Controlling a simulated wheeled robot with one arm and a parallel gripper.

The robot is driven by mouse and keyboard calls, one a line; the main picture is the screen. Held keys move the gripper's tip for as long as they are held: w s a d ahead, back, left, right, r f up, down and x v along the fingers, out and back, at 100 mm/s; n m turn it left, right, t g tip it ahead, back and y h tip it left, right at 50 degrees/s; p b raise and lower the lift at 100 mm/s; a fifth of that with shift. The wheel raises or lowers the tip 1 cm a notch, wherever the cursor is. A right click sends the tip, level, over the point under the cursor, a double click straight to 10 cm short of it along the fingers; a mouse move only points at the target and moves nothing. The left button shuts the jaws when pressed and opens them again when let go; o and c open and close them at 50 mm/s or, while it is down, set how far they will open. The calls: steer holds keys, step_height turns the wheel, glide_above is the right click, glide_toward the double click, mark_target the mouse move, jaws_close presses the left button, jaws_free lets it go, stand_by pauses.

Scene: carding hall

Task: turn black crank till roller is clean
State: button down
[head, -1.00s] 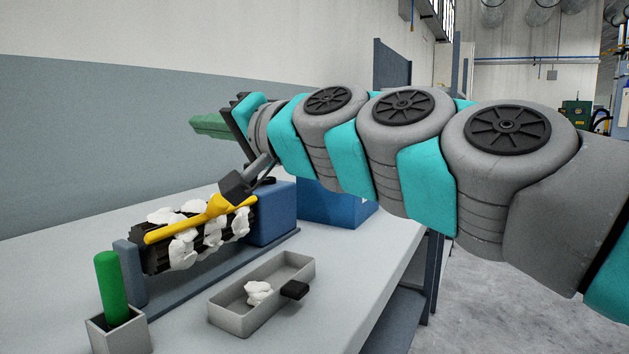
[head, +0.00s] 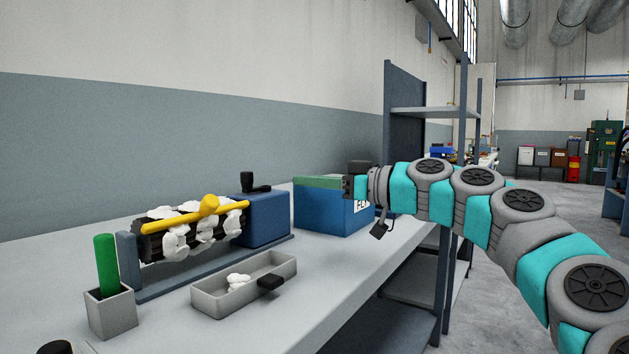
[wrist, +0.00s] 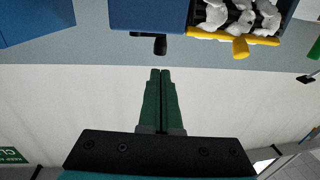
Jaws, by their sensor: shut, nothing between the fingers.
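The black crank (head: 256,187) sits on top of a blue box (head: 266,222) at the roller's right end. Its handle stands upright; it also shows in the wrist view (wrist: 150,40). The roller (head: 152,245) is dark and ribbed, with several white fluff clumps (head: 176,241) on it. A yellow bar with a knob (head: 209,205) lies along it. My gripper (head: 300,181), with green fingers, is to the right of the crank, apart from it. In the wrist view its fingers (wrist: 160,72) are shut together and empty, pointing toward the crank.
A grey tray (head: 215,303) with white fluff and a black handle lies in front of the roller. A grey holder (head: 112,315) with a green handle (head: 106,264) stands left. A labelled blue bin (head: 320,215) stands behind my gripper. Shelving (head: 405,100) is beyond.

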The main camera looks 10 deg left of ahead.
mark_target(247, 177)
steer(key=p+x, duration=0.1)
steer(key=x, duration=0.9)
steer(key=shift+s+f+t+b, duration=0.1)
steer(key=shift+t+b, duration=0.3)
steer(key=shift+a+m, duration=0.15)
steer(key=shift+m, duration=0.25)
steer(key=shift+t+b, duration=0.5)
steer(key=shift+b, duration=0.15)
steer(key=shift+s+a+f+m+t+h+b, duration=0.15)
steer(key=shift+a+m+t+h+b, duration=0.2)
steer(key=shift+m+t+h+b, duration=0.6)
steer(key=shift+a+r+m+t+h+b, duration=0.2)
steer(key=shift+a+m+t+h+b, duration=0.25)
steer(key=shift+m+t, duration=0.5)
steer(key=shift+a+m+t+h+p, duration=0.15)
steer(key=shift+a+m+t+h, duration=0.1)
steer(key=shift+m+t+h, duration=0.35)
steer(key=shift+a+m+t+h+p, duration=0.2)
steer(key=shift+a+t+h, duration=0.1)
steer(key=shift+t, duration=0.5)
steer(key=shift+a, duration=0.3)
